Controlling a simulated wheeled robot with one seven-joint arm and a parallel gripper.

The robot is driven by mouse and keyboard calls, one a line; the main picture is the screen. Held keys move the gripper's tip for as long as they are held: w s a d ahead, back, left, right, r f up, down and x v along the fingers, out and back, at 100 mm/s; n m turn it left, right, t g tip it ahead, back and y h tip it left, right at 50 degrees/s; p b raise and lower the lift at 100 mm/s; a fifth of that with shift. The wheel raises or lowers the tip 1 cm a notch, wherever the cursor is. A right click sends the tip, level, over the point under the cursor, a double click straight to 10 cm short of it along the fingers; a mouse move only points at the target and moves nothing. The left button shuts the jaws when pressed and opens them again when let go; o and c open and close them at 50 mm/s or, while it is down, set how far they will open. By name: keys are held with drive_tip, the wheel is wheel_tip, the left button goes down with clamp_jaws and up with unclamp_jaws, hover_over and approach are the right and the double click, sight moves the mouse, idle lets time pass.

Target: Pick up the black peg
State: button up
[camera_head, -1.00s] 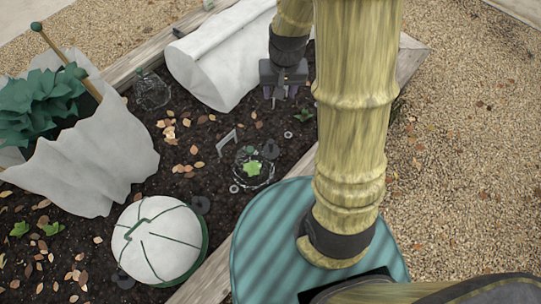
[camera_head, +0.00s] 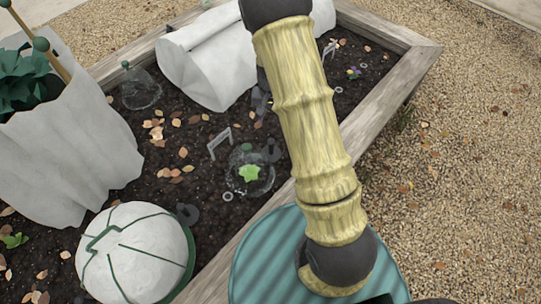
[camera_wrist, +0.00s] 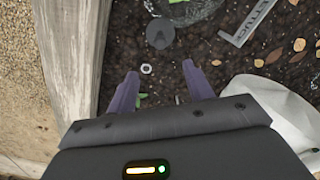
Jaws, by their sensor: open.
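A black, round-headed peg (camera_head: 272,150) stands in the soil beside a clear cloche in the head view. In the wrist view a dark round head (camera_wrist: 160,34) beside the mesh-like cloche edge appears to be the same peg. Another dark round-headed piece (camera_head: 187,214) sits by the white dome. My gripper (camera_wrist: 158,70) is open, with its two purple fingers apart and nothing held. The peg head lies beyond the fingertips in the wrist view, apart from them. In the head view my gripper is mostly hidden behind my arm.
A clear cloche (camera_head: 250,174) covers a green plant. A metal label (camera_head: 219,144), a washer (camera_head: 228,197) and scattered leaves lie nearby. The white dome (camera_head: 135,251), rolled white fabric (camera_head: 205,57) and fabric planter (camera_head: 70,150) crowd the bed. A wooden edge (camera_head: 385,105) runs along the right.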

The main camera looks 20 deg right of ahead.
sight(271, 141)
wheel_tip(271, 141, down, 12)
drive_tip(key=b, duration=0.4)
drive_tip(key=shift+r, duration=0.25)
drive_tip(key=shift+f, duration=0.3)
wheel_tip(271, 141, down, 5)
drive_tip(key=b, duration=0.3)
drive_tip(key=shift+w+d+f, duration=0.1)
drive_tip(key=shift+w+f, duration=0.05)
drive_tip(key=c, duration=1.1)
drive_tip(key=shift+o, duration=0.2)
